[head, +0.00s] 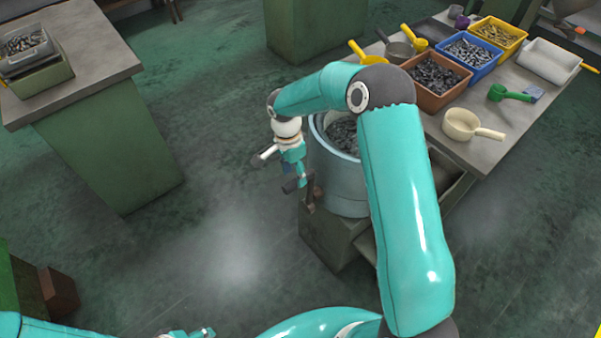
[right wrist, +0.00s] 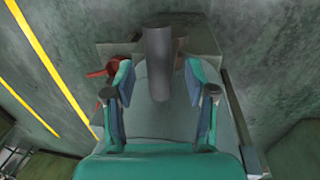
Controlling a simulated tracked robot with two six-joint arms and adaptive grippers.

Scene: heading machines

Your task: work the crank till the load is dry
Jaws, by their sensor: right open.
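A blue-grey drum (head: 341,180) holds a load of dark metal parts (head: 343,135). A dark crank (head: 314,196) is on its near left side, partly hidden by my gripper. In the right wrist view a grey cylindrical handle (right wrist: 158,58), apparently the crank's grip, stands upright ahead of the fingers. My right gripper (head: 297,183) is beside the crank; in the wrist view its open fingers (right wrist: 158,82) are left and right of the handle's line, with no contact visible. My left gripper (head: 203,332) barely shows at the bottom edge; its fingers cannot be read.
The drum sits on a green stand. At right, a bench (head: 493,145) bears a brown crate (head: 435,92), blue bin (head: 468,58), yellow bin (head: 495,36), white tray (head: 549,65) and cream pan (head: 466,124). A red part (right wrist: 103,70) shows left of the fingers. Floor left of the drum is clear.

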